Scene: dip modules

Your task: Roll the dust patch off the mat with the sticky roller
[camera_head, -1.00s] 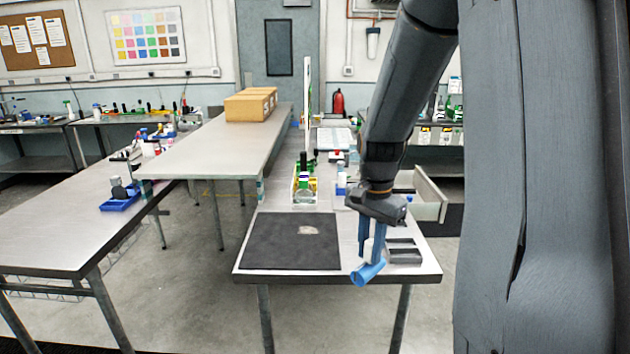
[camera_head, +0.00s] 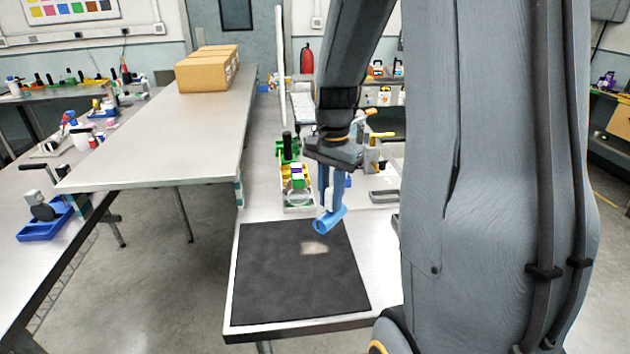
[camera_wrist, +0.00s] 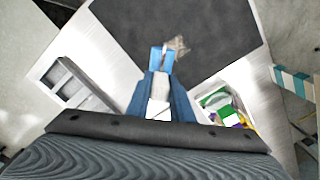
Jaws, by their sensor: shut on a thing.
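The dark mat (camera_head: 290,290) lies flat near the table's front edge. A pale dust patch (camera_head: 314,248) is on its upper right part. My gripper (camera_head: 331,192) points down and is shut on the sticky roller (camera_head: 330,219), which has a blue head. The roller head is at the mat's far right side, just behind the dust patch in the head view. In the wrist view, the roller (camera_wrist: 161,61) is close beside the dust patch (camera_wrist: 180,44) and partly overlaps it. I cannot tell whether the roller touches the mat.
A caddy with green and purple items (camera_head: 296,190) stands just behind the mat. A grey slotted holder (camera_wrist: 75,82) lies to the left in the wrist view. A higher table with cardboard boxes (camera_head: 205,72) stands left. A blue tray (camera_head: 45,220) is farther left.

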